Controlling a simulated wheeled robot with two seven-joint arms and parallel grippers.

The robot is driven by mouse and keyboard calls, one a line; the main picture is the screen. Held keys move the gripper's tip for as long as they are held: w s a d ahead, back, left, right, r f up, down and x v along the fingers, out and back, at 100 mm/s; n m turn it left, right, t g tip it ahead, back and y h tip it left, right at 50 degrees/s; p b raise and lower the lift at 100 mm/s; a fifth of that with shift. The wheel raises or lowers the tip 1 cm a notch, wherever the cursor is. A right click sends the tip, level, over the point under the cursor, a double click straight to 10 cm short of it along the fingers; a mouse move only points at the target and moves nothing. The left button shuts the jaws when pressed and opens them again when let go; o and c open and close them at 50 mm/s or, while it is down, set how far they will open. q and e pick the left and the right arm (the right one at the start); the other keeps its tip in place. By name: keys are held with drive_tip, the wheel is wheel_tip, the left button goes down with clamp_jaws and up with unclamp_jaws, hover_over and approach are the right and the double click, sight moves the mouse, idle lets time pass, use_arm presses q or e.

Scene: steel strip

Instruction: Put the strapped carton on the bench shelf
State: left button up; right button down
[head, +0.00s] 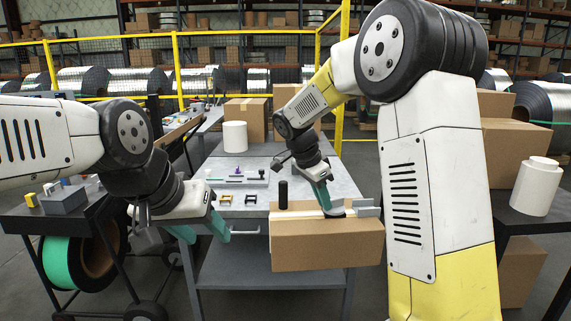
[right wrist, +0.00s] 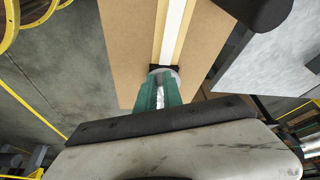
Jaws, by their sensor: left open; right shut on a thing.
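The strapped carton (head: 325,247) is a brown box in front of the bench's front right corner in the head view. A pale strap runs across its top, and shows clearly in the right wrist view (right wrist: 173,28). My right gripper (head: 325,202) comes down from above and is shut on the carton at the strap. I cannot tell whether the carton touches the bench edge. The grey bench shelf (head: 235,268) is low under the bench top, its right part hidden behind the carton. My left gripper (head: 208,234) is open and empty before the bench's left front.
A dark cart (head: 75,212) with a teal-edged coil stands left. Yellow rails run behind.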

sight(339, 248)
drive_tip(key=shift+w+d+f, duration=0.2)
drive_tip(key=shift+w+f, duration=0.05)
drive_tip(key=shift+w+d+f+n, duration=0.1)
drive_tip(key=shift+d+f+n, duration=0.2)
drive_tip(key=shift+f+n, duration=0.5)
drive_tip(key=d+f+n+t+y, duration=0.1)
drive_tip(key=f+n, duration=0.2)
drive_tip(key=d+f+n+y, duration=0.1)
drive_tip(key=f+n, duration=0.2)
drive_tip(key=f, duration=0.1)
drive_tip(key=s+d+f+n+t+y, duration=0.1)
drive_tip(key=d+f+n, duration=0.1)
drive_tip(key=f+n, duration=0.1)
drive_tip(key=shift+f+n+t, duration=0.3)
drive_tip(key=shift+f, duration=0.25)
drive_tip(key=shift+s+d+f+n+y, duration=0.15)
drive_tip(key=shift+s+f+n+y, duration=0.15)
drive_tip(key=shift+f+n+y, duration=0.25)
drive_tip(key=shift+s+f+n, duration=0.3)
drive_tip(key=shift+f+n, duration=0.05)
drive_tip(key=shift+f, duration=0.05)
drive_tip(key=s+f, duration=0.4)
drive_tip(key=f, duration=0.1)
drive_tip(key=shift+f, duration=0.15)
drive_tip(key=shift+s, duration=0.1)
